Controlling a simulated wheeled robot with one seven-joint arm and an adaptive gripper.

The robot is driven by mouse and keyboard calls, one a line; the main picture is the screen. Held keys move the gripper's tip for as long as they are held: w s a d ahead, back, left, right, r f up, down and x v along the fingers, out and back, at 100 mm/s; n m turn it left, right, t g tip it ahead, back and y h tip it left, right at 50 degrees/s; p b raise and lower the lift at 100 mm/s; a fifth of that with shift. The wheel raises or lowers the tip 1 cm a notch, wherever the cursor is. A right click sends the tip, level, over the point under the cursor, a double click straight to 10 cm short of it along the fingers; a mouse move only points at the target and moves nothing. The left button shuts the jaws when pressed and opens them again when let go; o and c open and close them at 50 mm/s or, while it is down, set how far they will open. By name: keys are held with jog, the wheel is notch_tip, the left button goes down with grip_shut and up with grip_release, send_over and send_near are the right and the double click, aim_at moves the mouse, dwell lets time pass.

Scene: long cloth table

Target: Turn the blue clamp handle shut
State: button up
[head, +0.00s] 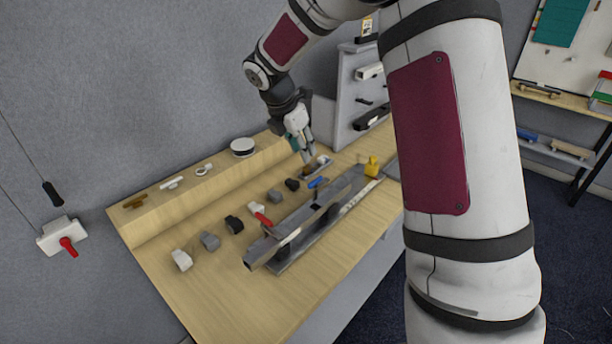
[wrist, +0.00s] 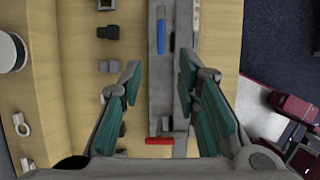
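The blue clamp handle (head: 316,182) sits on the far part of a long grey metal rail fixture (head: 290,253) on the wooden bench. In the wrist view the blue handle (wrist: 161,36) lies lengthwise along the rail, beyond my fingertips. My gripper (wrist: 160,65) is open and empty, with its teal-padded fingers spread to either side of the rail in that view. In the head view my gripper (head: 308,158) hangs near the far end of the bench, close to the blue handle. I cannot tell its exact height. A red handle (wrist: 160,141) lies crosswise on the rail, nearer the wrist.
Several small grey and black blocks (head: 210,241) stand in a row left of the rail. A yellow piece (head: 372,167) is at its far right. A raised wooden ledge (head: 150,213) runs along the wall, with a white round object (head: 243,146). A grey shelf unit (head: 350,95) stands behind.

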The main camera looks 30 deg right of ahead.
aim_at(315, 180)
jog(key=p+x, duration=0.1)
jog(key=x, duration=1.2)
jog(key=shift+d+f, duration=0.1)
jog(key=shift+f, duration=0.05)
grip_shut()
